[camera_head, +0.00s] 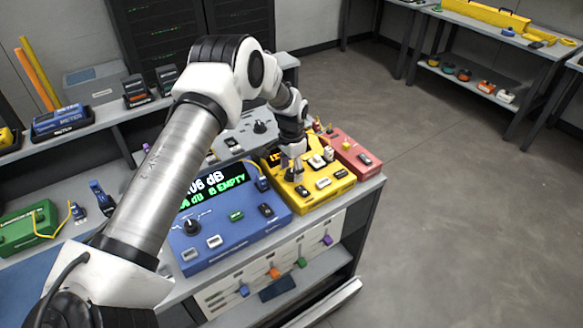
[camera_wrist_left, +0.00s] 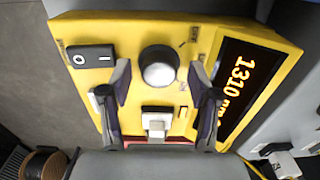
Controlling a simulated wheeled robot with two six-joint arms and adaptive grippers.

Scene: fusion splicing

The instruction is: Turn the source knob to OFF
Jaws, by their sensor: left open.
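The yellow source box (camera_head: 330,194) stands on the bench between a blue and a red box. In the left wrist view its face (camera_wrist_left: 205,40) carries a lit display (camera_wrist_left: 240,85) reading 1310, with small marks around the knob. The source knob (camera_wrist_left: 159,67) is round and black with a silver top; its pointer direction is unclear. My left gripper (camera_head: 293,170) is over the box, pointing down. In the left wrist view its open fingers (camera_wrist_left: 159,75) lie one on each side of the knob, with gaps visible. The knob is hidden by my gripper in the head view. My right gripper is not in view.
A black rocker switch (camera_wrist_left: 90,56) and a white connector (camera_wrist_left: 155,122) are near the knob. The blue meter (camera_head: 235,230) is left of the source, the red box (camera_head: 355,150) right. The floor (camera_head: 460,220) right of the bench is clear.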

